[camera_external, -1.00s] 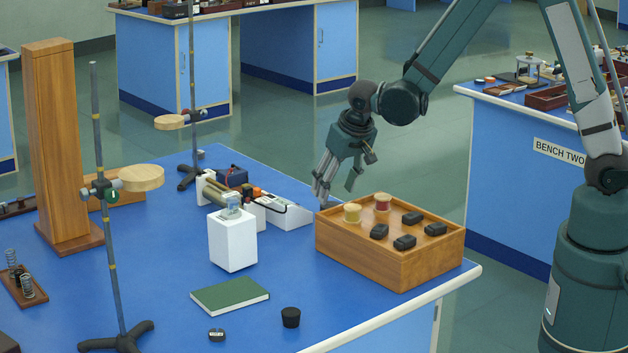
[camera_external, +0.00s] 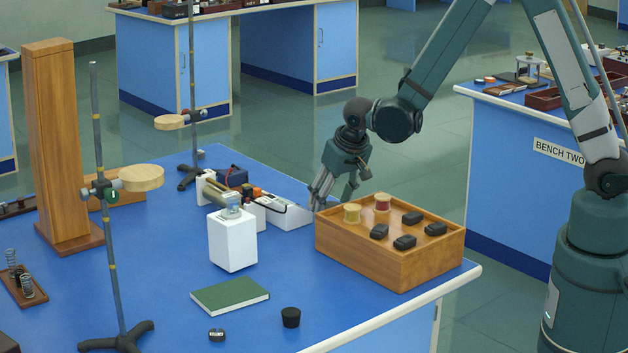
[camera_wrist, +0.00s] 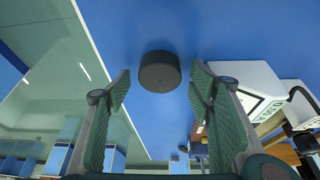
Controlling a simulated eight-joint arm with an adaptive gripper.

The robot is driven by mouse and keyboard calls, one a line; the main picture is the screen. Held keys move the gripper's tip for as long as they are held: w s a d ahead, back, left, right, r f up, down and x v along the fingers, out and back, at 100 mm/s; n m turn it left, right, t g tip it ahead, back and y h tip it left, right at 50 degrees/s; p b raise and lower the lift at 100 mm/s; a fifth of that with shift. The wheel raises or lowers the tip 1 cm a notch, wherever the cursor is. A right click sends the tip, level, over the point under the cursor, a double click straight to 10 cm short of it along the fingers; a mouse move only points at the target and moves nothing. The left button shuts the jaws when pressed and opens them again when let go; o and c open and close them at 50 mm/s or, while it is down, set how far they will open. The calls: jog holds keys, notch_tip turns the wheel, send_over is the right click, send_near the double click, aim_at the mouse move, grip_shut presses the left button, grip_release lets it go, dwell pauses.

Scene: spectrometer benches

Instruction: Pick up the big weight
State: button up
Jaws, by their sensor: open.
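A dark round weight (camera_wrist: 160,72) stands on the blue bench top in the wrist view. It lies between and beyond the two fingertips of my gripper (camera_wrist: 160,88), which are spread apart and empty. In the external view my gripper (camera_external: 331,203) points down at the far side of the wooden box, low over the back of the bench. The weight between my fingers is hidden there. A black tapered piece (camera_external: 290,317) and a smaller dark disc (camera_external: 217,335) stand near the bench's front; I cannot tell whether they are weights.
The open wooden box (camera_external: 395,262) holds several black blocks and two spools, close to my gripper. A white instrument (camera_external: 288,217) stands at its left, also in the wrist view (camera_wrist: 243,84). A white block (camera_external: 232,243) and green book (camera_external: 230,296) lie nearer the front.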

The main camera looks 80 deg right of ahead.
aim_at(331, 205)
jog(key=c, duration=1.1)
jog(key=shift+r, duration=0.15)
jog(key=shift+r+p, duration=0.85)
jog(key=shift+r, duration=4.05)
